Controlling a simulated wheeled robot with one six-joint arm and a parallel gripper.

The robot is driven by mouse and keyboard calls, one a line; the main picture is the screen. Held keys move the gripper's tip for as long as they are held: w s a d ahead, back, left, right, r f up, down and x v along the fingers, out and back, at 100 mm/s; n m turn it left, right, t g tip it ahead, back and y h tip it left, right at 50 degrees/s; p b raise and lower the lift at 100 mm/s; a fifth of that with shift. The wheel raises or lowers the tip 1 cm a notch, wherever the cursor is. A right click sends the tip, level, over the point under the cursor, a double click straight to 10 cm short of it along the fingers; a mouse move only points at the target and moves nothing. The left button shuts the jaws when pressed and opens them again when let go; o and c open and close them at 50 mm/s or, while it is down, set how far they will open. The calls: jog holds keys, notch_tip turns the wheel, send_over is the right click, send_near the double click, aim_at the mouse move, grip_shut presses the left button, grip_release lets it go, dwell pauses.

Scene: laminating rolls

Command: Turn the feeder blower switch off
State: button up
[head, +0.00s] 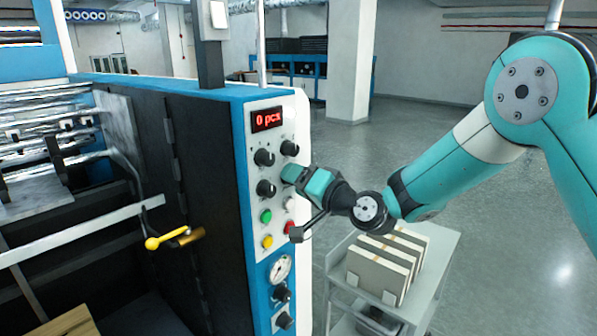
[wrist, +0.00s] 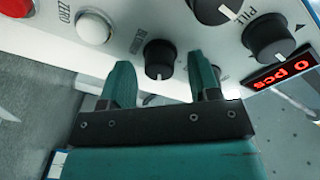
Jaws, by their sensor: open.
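A small black rotary knob (wrist: 159,58) with a pale pointer mark sits on the white control panel (head: 272,130). Its label is hard to read; it may be the blower switch. My gripper (wrist: 161,78) is open and empty, with one teal finger on each side of this knob in the wrist view. I cannot tell whether the fingers touch it. In the head view my gripper (head: 298,177) is at the panel's right column, above the white button (head: 290,203), and hides this knob.
A grey cart (head: 437,262) with boards stands below my arm.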

jog(key=shift+w+a, duration=0.1)
jog(key=c, duration=0.9)
jog(key=shift+f+b, duration=0.2)
jog(key=shift+b, duration=0.5)
jog(key=n+y+b, duration=0.1)
jog(key=n+b, duration=1.1)
jog(key=b, duration=1.2)
jog(key=shift+r+n, duration=0.15)
jog(key=shift+n, duration=0.25)
